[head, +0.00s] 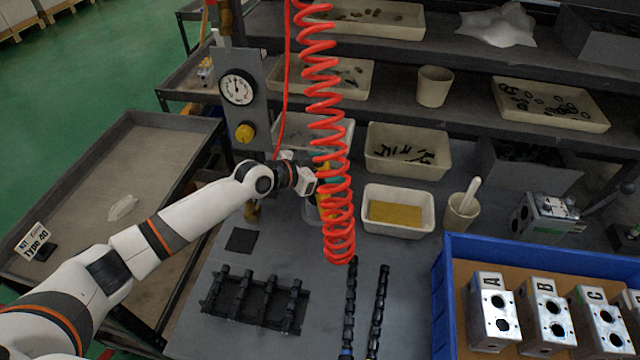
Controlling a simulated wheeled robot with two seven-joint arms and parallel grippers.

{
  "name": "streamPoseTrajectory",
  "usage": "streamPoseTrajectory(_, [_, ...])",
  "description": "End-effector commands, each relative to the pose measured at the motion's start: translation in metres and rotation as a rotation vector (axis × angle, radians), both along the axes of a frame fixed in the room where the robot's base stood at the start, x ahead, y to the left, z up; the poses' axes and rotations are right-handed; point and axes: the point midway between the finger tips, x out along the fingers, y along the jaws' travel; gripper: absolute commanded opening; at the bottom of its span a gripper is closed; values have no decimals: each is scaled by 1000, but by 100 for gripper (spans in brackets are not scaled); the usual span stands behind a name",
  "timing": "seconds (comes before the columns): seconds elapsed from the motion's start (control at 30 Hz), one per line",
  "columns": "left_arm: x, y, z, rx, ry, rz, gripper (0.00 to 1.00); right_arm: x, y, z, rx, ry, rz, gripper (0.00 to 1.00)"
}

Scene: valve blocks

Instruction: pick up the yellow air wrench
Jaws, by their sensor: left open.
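My left arm reaches in from the left, and my left gripper (312,185) is above the bench beside the red coiled hose. A small yellow and grey part, seemingly the yellow air wrench (326,174), shows at the gripper behind the coils. Most of it is hidden by the hose and the gripper, so I cannot tell whether they touch. The left gripper is open. My right gripper is not in view.
The red coiled hose (323,115) hangs in front of the gripper. A gauge panel (237,89) stands behind. A white tray with yellow contents (368,222) is to the right. A blue crate (446,290) holds several metal valve blocks. A black rack (255,300) lies in front.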

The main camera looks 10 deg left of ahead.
Motion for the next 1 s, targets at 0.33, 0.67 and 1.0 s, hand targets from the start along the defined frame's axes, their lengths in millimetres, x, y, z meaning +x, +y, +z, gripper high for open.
streamPoseTrajectory(0.33, [0,0,-1,1,1,0,53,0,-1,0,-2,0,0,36])
streamPoseTrajectory(0.67, [2,0,5,-5,-9,1,14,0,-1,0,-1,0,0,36])
streamPoseTrajectory(1.0, [2,-1,24,-6,-12,-2,14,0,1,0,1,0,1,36])
